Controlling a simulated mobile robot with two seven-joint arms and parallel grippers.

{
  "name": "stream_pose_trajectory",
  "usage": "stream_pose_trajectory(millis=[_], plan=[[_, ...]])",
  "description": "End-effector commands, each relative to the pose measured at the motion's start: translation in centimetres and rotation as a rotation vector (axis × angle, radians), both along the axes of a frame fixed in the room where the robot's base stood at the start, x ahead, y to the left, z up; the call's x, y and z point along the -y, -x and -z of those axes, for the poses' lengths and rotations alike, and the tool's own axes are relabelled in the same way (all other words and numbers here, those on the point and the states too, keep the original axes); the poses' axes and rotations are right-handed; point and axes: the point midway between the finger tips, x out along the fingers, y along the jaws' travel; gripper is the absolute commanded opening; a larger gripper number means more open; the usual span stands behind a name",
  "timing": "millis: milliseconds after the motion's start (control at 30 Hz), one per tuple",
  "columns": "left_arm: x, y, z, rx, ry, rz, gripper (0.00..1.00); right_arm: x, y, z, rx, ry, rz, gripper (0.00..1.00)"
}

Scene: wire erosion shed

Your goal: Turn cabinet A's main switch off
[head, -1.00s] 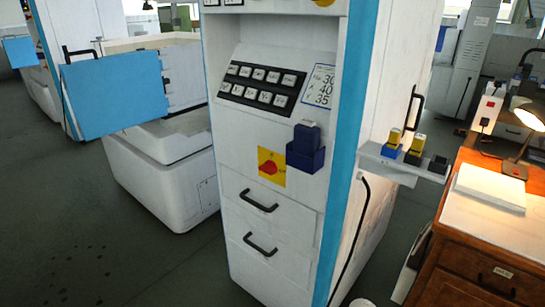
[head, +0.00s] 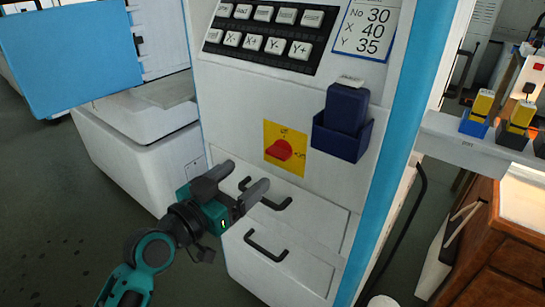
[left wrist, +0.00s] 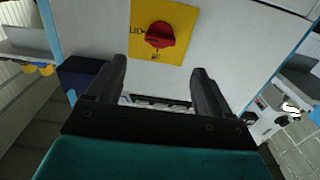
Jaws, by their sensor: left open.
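The main switch is a red rotary knob (head: 279,150) on a yellow plate (head: 299,137), set in the white front of the cabinet (head: 225,105). In the left wrist view the red knob (left wrist: 160,35) is above and between the fingertips, apart from them. My left gripper (head: 243,181) is open and empty, below and a little left of the knob in the head view, in front of the upper drawer. The two fingers (left wrist: 157,82) show apart in the left wrist view. The small lettering on the plate is too blurred to read surely. My right gripper is not in view.
A dark blue holder (head: 341,138) with a blue block in it is right of the switch. A button panel (head: 265,35) is above. Black drawer handles (head: 266,245) stick out below. A shelf (head: 465,147) juts out at the right.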

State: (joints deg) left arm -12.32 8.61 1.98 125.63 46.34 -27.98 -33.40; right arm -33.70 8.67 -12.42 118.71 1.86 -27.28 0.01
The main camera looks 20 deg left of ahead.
Motion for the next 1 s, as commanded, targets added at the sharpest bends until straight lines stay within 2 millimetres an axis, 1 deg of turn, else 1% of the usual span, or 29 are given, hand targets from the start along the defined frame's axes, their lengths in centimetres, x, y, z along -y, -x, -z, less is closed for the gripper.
stream_pose_trajectory(millis=[33,300,500,700,933,967,1000], plan=[[0.3,-1.0,-0.1,0.002,0.006,-0.002,0.81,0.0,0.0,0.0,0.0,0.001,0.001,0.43],[2.1,-5.9,0.0,0.0,0.004,-0.001,0.81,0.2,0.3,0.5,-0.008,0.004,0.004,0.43],[3.0,-8.4,0.1,-0.002,0.002,-0.001,0.81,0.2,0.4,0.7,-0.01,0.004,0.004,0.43],[3.4,-9.4,0.1,-0.003,0.001,-0.001,0.81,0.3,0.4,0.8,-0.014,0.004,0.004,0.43],[3.4,-9.4,0.1,-0.002,0.0,-0.001,0.81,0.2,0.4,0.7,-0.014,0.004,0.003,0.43],[3.4,-9.4,0.1,-0.002,0.0,-0.001,0.8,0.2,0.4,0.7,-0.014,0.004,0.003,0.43],[3.4,-9.4,0.1,-0.002,0.0,-0.001,0.76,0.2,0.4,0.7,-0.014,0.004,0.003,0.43]])
